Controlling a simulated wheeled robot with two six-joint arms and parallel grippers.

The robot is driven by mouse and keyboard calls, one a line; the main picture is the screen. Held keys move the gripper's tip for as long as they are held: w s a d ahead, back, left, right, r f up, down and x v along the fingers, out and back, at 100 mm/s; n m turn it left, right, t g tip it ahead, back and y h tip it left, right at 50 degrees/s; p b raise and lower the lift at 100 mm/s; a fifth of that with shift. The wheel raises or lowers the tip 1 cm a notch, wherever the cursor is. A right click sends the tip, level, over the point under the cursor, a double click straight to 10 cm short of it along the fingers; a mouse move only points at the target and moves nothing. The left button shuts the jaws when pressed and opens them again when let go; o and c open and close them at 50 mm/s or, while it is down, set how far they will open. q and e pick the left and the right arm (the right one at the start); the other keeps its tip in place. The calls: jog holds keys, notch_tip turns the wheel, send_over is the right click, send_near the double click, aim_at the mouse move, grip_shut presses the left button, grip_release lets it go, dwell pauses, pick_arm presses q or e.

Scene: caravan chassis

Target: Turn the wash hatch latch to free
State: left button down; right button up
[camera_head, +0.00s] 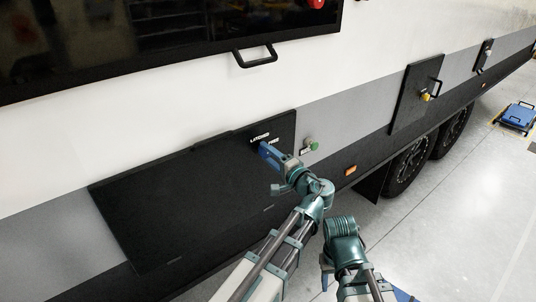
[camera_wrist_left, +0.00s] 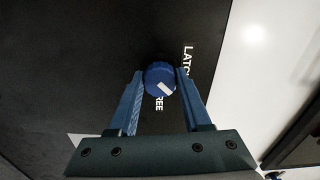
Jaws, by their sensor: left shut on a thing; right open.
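The wash hatch is a large black panel (camera_head: 180,200) low on the caravan's side. Its latch is a round blue knob (camera_wrist_left: 160,77) with a white mark, which points down and to the right in the left wrist view. White lettering beside it reads "LATCHED", partly covered, and "FREE" (camera_wrist_left: 159,104). My left gripper (camera_wrist_left: 160,80) is shut on the knob, one finger on each side. In the head view my left gripper (camera_head: 266,150) is at the hatch's upper right corner and hides the knob.
An orange marker light (camera_head: 351,170) is further right. A black handle (camera_head: 255,58) juts out above. Wheels and open floor lie to the right.

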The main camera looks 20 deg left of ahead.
pick_arm(q)
jog(key=m, duration=0.8)
jog(key=shift+m, duration=0.6)
jog(key=shift+c, duration=1.7)
grip_release()
jog(key=shift+d, duration=0.1)
